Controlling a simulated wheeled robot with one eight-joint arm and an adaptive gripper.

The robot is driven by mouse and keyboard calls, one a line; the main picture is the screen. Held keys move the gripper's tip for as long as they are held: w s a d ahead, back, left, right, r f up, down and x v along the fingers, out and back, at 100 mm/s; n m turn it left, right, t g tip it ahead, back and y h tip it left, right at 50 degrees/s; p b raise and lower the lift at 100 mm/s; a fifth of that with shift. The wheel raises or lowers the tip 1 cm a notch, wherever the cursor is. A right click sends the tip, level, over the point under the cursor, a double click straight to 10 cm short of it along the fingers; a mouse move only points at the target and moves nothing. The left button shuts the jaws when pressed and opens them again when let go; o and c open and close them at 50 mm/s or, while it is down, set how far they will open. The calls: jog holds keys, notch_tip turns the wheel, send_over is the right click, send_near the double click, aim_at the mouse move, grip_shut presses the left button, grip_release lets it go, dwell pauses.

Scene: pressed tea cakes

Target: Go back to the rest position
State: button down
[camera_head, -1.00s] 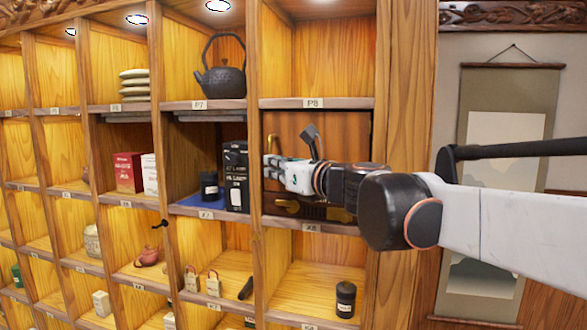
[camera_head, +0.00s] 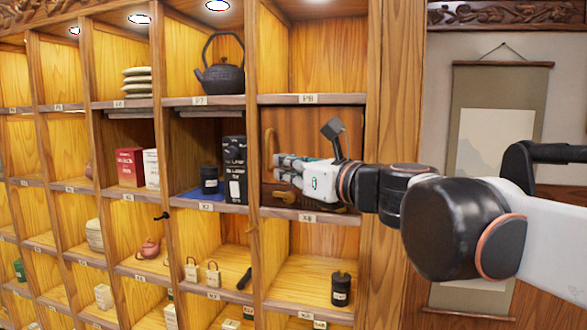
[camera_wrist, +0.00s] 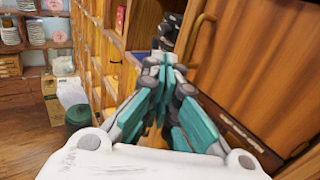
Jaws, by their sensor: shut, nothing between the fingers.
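My gripper (camera_head: 283,169) is shut and empty in the head view, in front of the closed wooden door of the compartment under the P8 label. Its fingers point left, close to the door's curved brass handle (camera_head: 269,150); I cannot tell whether they touch anything. In the wrist view, my gripper (camera_wrist: 163,62) has its teal fingers together with nothing between them. The wooden door (camera_wrist: 255,70) and its brass handle (camera_wrist: 192,38) are to the right there. My arm comes in from the right in the head view.
The cabinet holds a black teapot (camera_head: 222,66), a black box (camera_head: 235,170), a dark jar (camera_head: 209,180), a red box (camera_head: 129,166) and a black canister (camera_head: 341,289). A hanging scroll (camera_head: 497,130) is on the right wall. A green bin (camera_wrist: 84,120) stands on the floor.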

jog(key=s+d+f+n+g+h+b, duration=0.1)
jog(key=s+d+f+n+b, duration=0.3)
jog(key=f, duration=0.7)
jog(key=s+d+f+n+g+h+b, duration=0.1)
jog(key=s+d+f+n+h+b, duration=0.15)
jog(key=f+n+b, duration=0.65)
jog(key=s+d+f+n+g+h+b, duration=0.1)
jog(key=s+d+f+n+b, duration=0.2)
jog(key=f, duration=1.1)
jog(key=s+d+f+n+g+h+b, duration=0.1)
jog(key=s+d+f+n+h+b, duration=0.1)
jog(key=f, duration=0.8)
jog(key=s+d+f+n+g+h+b, duration=0.1)
jog(key=s+d+f+n+h+b, duration=0.2)
jog(key=f, duration=0.7)
jog(key=s+d+f+n+h+b, duration=0.3)
jog(key=s+d+f+n+b, duration=0.3)
jog(key=d+f, duration=0.4)
jog(key=s+d+b, duration=0.1)
jog(key=b, duration=0.1)
jog(key=shift+f+g+b, duration=0.3)
jog(key=shift+g+b, duration=0.1)
